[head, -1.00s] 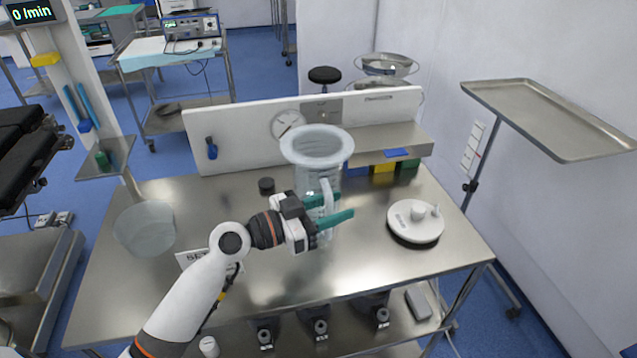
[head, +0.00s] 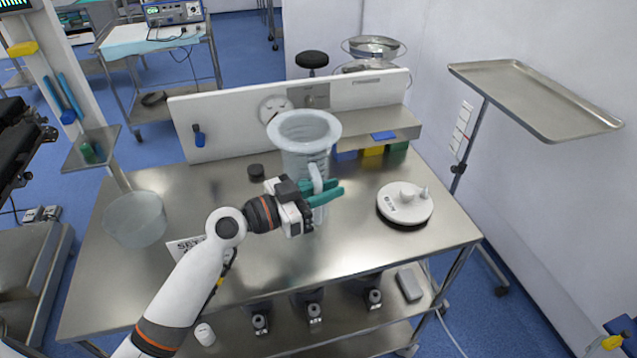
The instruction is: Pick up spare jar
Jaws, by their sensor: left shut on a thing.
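A tall translucent jar (head: 304,160) with a wide flared rim and a side handle (head: 317,178) stands upright over the metal table. My left gripper (head: 338,188) comes in from the left and front, with its teal fingers around the handle, shut on it. The jar's lower part is partly hidden behind the gripper, so I cannot tell whether its base touches the table. My right gripper is not in view.
The metal table (head: 260,285) has a round white lid (head: 405,204) at right, a translucent bowl (head: 135,220) at left, a small black cap (head: 256,171) and a sign (head: 184,249). A white back panel (head: 230,130) stands behind the jar. A tray on a stand (head: 535,98) is at right.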

